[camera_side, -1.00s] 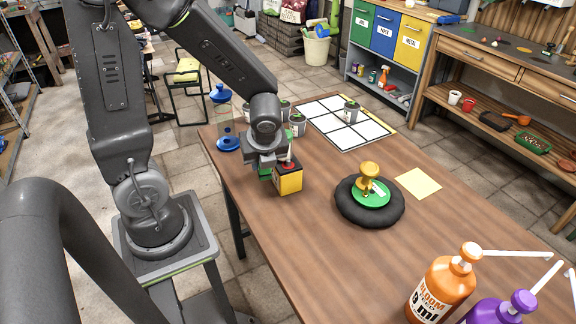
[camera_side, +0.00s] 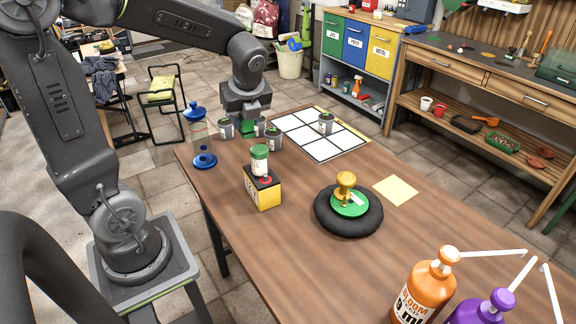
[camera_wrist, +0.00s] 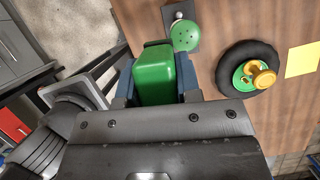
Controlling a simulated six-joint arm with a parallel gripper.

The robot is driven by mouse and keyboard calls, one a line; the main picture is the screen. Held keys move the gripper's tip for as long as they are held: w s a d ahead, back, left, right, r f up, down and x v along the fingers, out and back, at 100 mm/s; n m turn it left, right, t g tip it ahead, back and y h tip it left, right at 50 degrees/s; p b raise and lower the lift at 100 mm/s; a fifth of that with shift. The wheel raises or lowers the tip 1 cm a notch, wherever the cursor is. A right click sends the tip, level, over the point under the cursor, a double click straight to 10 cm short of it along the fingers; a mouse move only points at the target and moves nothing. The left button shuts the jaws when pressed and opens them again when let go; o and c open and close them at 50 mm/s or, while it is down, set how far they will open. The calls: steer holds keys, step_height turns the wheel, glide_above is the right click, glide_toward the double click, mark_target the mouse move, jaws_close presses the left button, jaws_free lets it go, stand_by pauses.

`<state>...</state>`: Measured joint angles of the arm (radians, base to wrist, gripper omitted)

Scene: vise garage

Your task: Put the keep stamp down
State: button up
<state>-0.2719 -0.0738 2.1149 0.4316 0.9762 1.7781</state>
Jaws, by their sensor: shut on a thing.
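My gripper (camera_side: 246,124) is over the far left part of the table, close to the small grey pots. It is shut on a green block (camera_wrist: 154,76), which fills the space between the fingers in the wrist view. The block's green also shows just under my gripper in the side view (camera_side: 247,131). It may be the keep stamp, but no marking is readable. I cannot tell whether its underside touches the table. A gold-handled piece (camera_side: 345,185) stands on a green disc (camera_side: 349,204) in a black round cushion (camera_side: 331,222).
Grey pots (camera_side: 273,139) and a blue-lidded clear container (camera_side: 201,138) are near my gripper.

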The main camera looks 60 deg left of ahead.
steer(key=w+a+f+n, duration=0.1)
steer(key=w+a, duration=0.3)
steer(key=a, duration=0.4)
steer(key=w+a+n, duration=0.1)
steer(key=w+a, duration=0.3)
steer(key=a, duration=0.4)
step_height(320, 180, down, 11)
steer(key=shift+g, duration=0.3)
steer(key=w+d+f, duration=0.2)
steer(key=w, duration=0.1)
steer(key=w+d+f, duration=0.2)
steer(key=w, duration=0.1)
steer(key=w+d+f, duration=0.2)
steer(key=shift+w+d+f, duration=0.3)
steer(key=shift+w, duration=0.1)
steer(key=shift+w+d+f, duration=0.25)
steer(key=shift+w+f, duration=0.05)
steer(key=shift+w, duration=0.05)
steer(key=shift+f, duration=1.9)
steer(key=shift+f, duration=0.1)
steer(key=o, duration=0.9)
steer(key=shift+f, duration=0.1)
